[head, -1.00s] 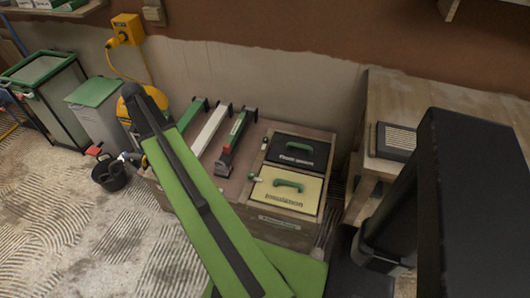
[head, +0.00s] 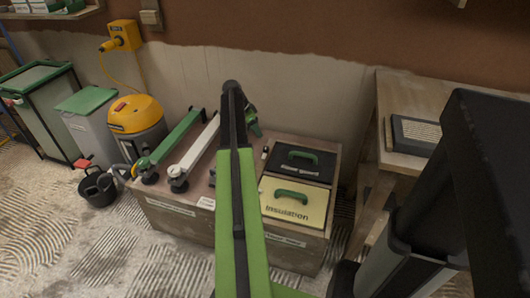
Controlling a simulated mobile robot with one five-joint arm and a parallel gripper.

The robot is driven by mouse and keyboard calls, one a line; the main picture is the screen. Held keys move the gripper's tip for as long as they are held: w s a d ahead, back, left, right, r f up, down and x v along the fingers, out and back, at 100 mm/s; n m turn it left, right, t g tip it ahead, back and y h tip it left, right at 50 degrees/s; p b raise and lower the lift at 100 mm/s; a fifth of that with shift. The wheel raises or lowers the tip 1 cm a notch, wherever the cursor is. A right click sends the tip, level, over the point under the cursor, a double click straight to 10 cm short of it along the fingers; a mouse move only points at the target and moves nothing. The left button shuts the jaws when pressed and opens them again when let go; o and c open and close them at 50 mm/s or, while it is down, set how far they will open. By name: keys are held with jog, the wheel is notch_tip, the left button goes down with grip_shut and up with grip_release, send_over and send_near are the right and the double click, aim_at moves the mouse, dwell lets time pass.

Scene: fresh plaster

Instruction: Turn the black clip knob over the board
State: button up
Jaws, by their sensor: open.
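I cannot single out the clip knob or its board with certainty. On the low chest, a small black-and-white knob (head: 265,152) stands at the left edge of a black panel (head: 283,168) with a green handle. A green bar (head: 178,138) on the chest top carries a dark knob (head: 149,176) at its near end. A third green bar (head: 251,120) is mostly hidden behind my arm. My green-and-black arm reaches up the middle, over the chest. My gripper does not show.
A cream panel marked Insulation (head: 287,213) lies in front of the black one. A wooden bench (head: 405,164) stands at the right. A yellow vacuum (head: 137,115), grey bin (head: 89,120) and black bucket (head: 99,188) stand at the left. The ridged floor ahead of them is clear.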

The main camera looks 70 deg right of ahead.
aim_at(266, 148)
jog(key=b+x, duration=1)
jog(key=x, duration=0.3)
jog(key=shift+f+b, duration=0.15)
jog(key=shift+b, duration=0.2)
grip_shut()
jog(key=shift+a, duration=0.2)
jog(key=shift+d, duration=0.1)
